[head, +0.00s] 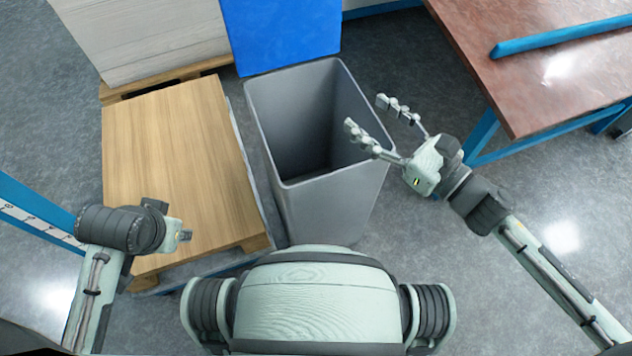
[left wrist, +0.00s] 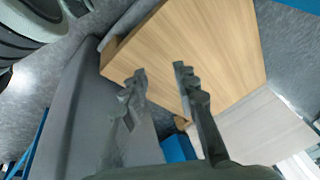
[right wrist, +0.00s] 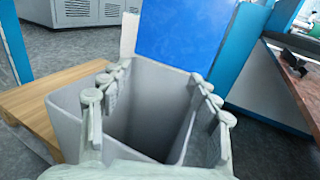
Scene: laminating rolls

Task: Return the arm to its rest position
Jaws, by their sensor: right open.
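My right gripper (head: 367,114) is open and empty, with its fingertips spread above the right rim of the grey bin (head: 345,205). In the right wrist view its two fingers (right wrist: 158,88) stand wide apart with the bin opening between and beyond them. My left gripper (head: 182,236) is at the lower left, over the near part of the wooden stack (head: 165,150); its fingers are mostly hidden in the head view. In the left wrist view its fingers (left wrist: 158,75) are apart with nothing between them.
A blue panel (head: 280,35) stands behind the bin. Pale stacked boards (head: 140,35) are at the back left. A brown-topped table (head: 540,85) with a blue bar (head: 560,36) is at the right. A blue frame (head: 35,200) is at the left. Floor shows between bin and table.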

